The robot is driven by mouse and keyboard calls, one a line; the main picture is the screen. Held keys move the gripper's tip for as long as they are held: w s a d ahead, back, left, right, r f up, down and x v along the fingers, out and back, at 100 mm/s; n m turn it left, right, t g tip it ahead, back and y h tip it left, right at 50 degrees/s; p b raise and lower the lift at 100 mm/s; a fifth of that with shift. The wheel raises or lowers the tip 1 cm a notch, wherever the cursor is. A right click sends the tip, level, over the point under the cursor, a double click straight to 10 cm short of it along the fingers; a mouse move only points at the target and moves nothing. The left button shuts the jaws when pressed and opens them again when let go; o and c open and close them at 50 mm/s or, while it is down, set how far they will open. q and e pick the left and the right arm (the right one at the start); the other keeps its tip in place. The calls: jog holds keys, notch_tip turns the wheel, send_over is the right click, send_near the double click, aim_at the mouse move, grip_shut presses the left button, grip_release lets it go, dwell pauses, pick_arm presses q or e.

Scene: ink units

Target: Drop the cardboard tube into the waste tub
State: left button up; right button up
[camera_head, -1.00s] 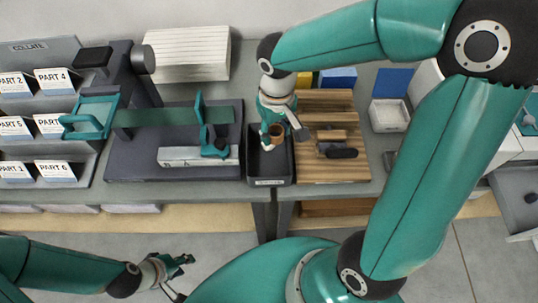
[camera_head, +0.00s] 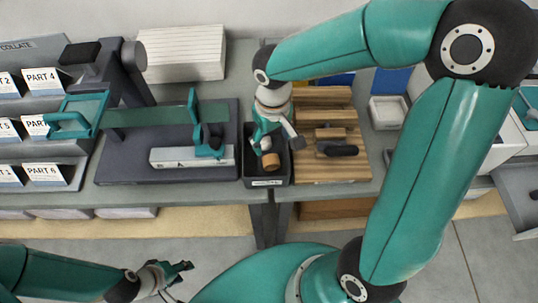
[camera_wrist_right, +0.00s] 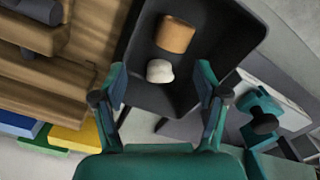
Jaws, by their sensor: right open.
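The waste tub (camera_head: 282,181) is a dark open bin at the front of the bench, also seen in the right wrist view (camera_wrist_right: 218,32). The brown cardboard tube (camera_head: 271,161) is inside it, near the front; it shows in the right wrist view (camera_wrist_right: 176,35), beyond my fingertips and apart from them. My right gripper (camera_head: 276,141) is over the tub, pointing down; its fingers (camera_wrist_right: 161,82) are spread with nothing between them. My left gripper (camera_head: 176,277) is low in front of the bench, away from the tub, with its fingers apart and empty.
A white crumpled lump (camera_wrist_right: 160,71) lies in the tub beside the tube. A grey base plate with a green-armed device (camera_head: 120,165) stands left. A slatted wooden board (camera_head: 345,172) with a dark-handled tool is close on the right. A white tray (camera_head: 387,113) stands further right.

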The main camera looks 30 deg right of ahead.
notch_tip(320, 180, up, 12)
dwell(0.7)
jog(key=shift+f, duration=0.1)
dwell(0.3)
